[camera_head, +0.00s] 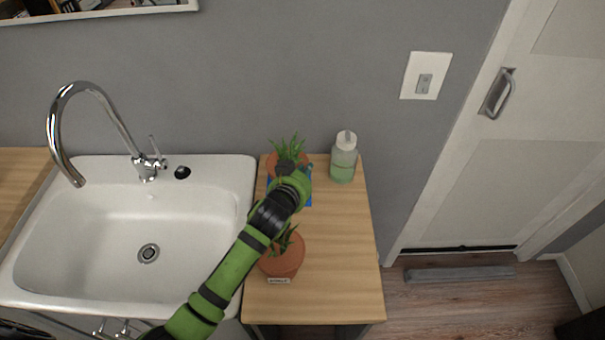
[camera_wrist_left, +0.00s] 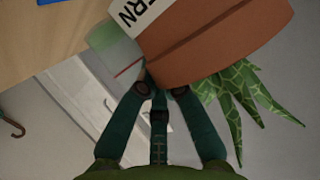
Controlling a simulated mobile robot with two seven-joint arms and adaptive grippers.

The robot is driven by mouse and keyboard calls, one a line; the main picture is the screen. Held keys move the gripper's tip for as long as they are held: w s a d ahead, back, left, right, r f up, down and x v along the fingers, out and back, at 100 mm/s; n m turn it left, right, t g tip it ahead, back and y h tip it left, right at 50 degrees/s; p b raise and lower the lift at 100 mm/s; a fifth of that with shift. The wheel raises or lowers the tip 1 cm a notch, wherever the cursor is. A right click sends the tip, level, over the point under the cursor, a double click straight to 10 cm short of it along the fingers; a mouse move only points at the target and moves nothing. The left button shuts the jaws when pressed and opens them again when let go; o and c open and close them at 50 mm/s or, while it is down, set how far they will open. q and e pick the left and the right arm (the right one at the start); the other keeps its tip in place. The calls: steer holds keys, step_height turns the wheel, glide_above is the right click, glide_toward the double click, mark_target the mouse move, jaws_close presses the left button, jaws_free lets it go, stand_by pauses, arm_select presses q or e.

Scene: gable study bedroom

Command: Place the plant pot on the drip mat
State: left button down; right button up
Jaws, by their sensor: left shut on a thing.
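My left gripper (camera_head: 289,172) reaches in over the back of the wooden counter and is shut on a terracotta plant pot (camera_wrist_left: 215,35). In the left wrist view the gripper (camera_wrist_left: 158,80) meets the pot's side; a white label ending in "RN" and green pointed leaves show. In the head view this pot's leaves (camera_head: 287,147) rise behind the gripper, which hides much of the pot. The blue drip mat (camera_head: 306,198) shows in part around the gripper, and a blue corner (camera_wrist_left: 48,2) shows in the wrist view. I cannot tell whether the pot touches it. My right gripper is not in view.
A second terracotta pot (camera_head: 284,262) with a plant stands nearer the front, partly under my left arm. A soap bottle (camera_head: 344,160) stands at the back right. A white sink (camera_head: 60,240) with a tap lies left. The counter's right front (camera_head: 340,280) is clear.

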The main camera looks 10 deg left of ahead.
arm_select(q)
steer(key=shift+r, duration=0.25)
steer(key=shift+s+f, duration=0.1)
steer(key=c, duration=1.4)
jaws_free()
steer(key=shift+f, duration=0.2)
steer(key=shift+r, duration=0.3)
steer(key=shift+s, duration=0.35)
steer(key=b+v, duration=0.1)
steer(key=v, duration=1)
steer(key=shift+s, duration=0.2)
